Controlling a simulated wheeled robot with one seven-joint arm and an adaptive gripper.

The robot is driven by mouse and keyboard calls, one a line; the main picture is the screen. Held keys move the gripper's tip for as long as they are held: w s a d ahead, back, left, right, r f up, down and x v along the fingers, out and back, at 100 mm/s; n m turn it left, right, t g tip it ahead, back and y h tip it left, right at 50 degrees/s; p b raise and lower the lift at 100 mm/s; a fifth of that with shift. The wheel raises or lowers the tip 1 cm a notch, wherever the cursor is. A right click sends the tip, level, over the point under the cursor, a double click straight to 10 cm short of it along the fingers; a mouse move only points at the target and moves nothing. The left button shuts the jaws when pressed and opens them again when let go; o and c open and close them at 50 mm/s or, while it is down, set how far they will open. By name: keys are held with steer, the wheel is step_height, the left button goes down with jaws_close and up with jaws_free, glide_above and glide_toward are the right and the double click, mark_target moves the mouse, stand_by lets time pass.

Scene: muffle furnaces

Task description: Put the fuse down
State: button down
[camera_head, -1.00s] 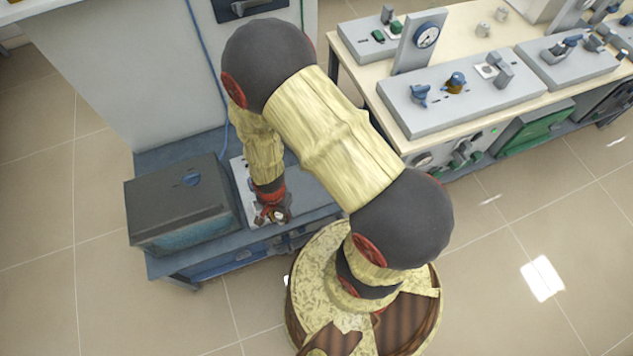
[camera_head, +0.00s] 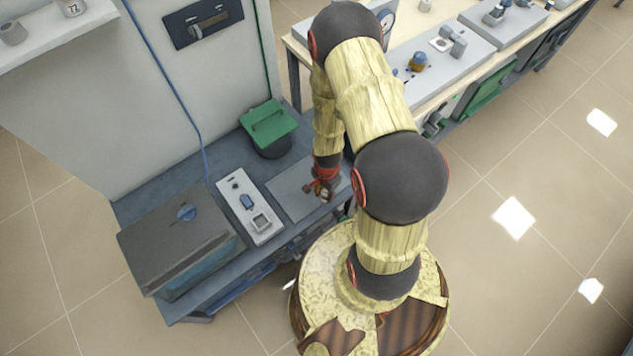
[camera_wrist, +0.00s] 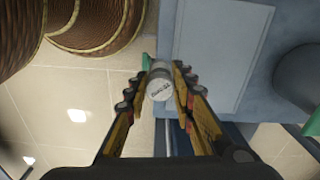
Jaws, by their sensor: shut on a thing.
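My gripper (camera_head: 322,188) is shut on the fuse (camera_wrist: 160,80), a pale cylinder with dark lettering on its end, held between the fingertips in the wrist view. In the head view the fuse is too small to make out clearly. My gripper is at the right part of the grey-blue bench (camera_head: 224,160), over or beside a flat grey plate (camera_head: 292,196). In the wrist view the plate (camera_wrist: 210,50) lies just to the right of the fuse, and the floor shows to its left. The fuse's height above the bench cannot be told.
A white panel (camera_head: 236,187) with a blue part and a square socket lies left of the plate. A dark grey box (camera_head: 175,235) stands at the bench's left end. A dark round pot with a green lid (camera_head: 268,122) stands behind the plate. A second bench (camera_head: 296,50) is at the right.

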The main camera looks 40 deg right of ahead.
steer(key=w+f+b, duration=0.1)
steer(key=w+f, duration=0.2)
steer(key=w, duration=0.1)
steer(key=w+d+f+b, duration=0.1)
steer(key=w+f+b, duration=0.1)
steer(key=w, duration=0.3)
steer(key=w+d+f+b, duration=0.1)
steer(key=w+f, duration=0.3)
steer(key=w, duration=0.1)
steer(key=shift+w+d+f+b, duration=0.1)
steer(key=shift+w+f+b, duration=0.05)
steer(key=shift+f+b, duration=0.25)
step_height(320, 180, down, 3)
steer(key=shift+w+f+b, duration=0.15)
steer(key=shift+f+b, duration=0.05)
steer(key=shift+b, duration=0.55)
steer(key=c, duration=1.5)
jaws_free()
steer(key=shift+f, duration=0.1)
